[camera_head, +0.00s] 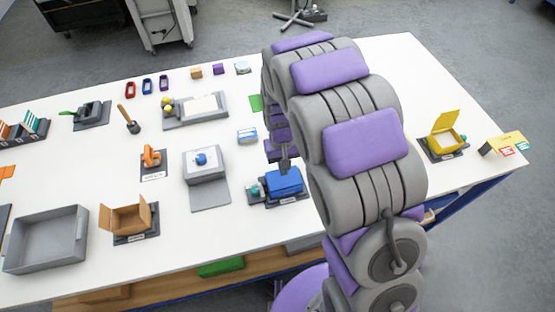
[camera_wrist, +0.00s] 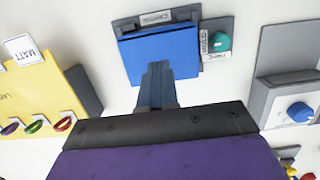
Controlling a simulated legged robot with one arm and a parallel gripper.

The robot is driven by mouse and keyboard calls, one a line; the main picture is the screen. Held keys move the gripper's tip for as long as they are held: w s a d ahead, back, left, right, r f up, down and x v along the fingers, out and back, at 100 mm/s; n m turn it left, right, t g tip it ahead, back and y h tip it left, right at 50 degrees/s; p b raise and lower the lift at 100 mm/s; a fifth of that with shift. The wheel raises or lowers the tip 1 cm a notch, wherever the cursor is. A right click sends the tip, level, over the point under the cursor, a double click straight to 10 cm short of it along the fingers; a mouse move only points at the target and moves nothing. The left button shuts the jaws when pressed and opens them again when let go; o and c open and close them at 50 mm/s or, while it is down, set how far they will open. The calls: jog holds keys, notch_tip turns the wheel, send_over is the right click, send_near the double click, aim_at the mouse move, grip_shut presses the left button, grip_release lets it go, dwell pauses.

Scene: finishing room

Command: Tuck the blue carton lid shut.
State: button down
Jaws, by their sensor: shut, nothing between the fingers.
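The blue carton (camera_head: 286,183) sits on a dark grey base near the table's front edge. Its blue lid (camera_wrist: 160,48) lies over the top and looks flat, with no open interior showing. I cannot tell whether its flap is tucked in. My gripper (camera_head: 286,168) is at the carton's far edge in the head view. In the wrist view my gripper (camera_wrist: 157,68) has its fingers together and empty, overlapping the lid's lower edge. Whether they touch the lid is unclear, and they hide part of that edge.
A teal round piece (camera_wrist: 220,41) sits on a small labelled plate beside the carton. A grey box with a blue knob (camera_head: 204,162) stands left of it. An open brown carton (camera_head: 128,217) and an open yellow carton (camera_head: 445,133) stand farther off. A grey tray (camera_head: 45,240) is front left.

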notch_tip(320, 180, up, 7)
jog(key=p, duration=0.2)
jog(key=shift+r, duration=0.15)
dwell(0.3)
jog(key=s+d+r+m+b, duration=0.1)
jog(key=s+d+r, duration=0.3)
jog(key=s, duration=0.2)
jog(key=s+d+r+m+b, duration=0.1)
jog(key=s+d+r+b, duration=0.1)
jog(key=s+d+r, duration=0.3)
jog(key=s+d+b, duration=0.1)
jog(key=s+d, duration=0.1)
jog(key=s, duration=0.6)
jog(key=s+d+m, duration=0.1)
jog(key=s, duration=0.7)
jog(key=shift+s+d+b, duration=0.2)
jog(key=shift+d+b, duration=0.15)
jog(key=shift+b, duration=0.05)
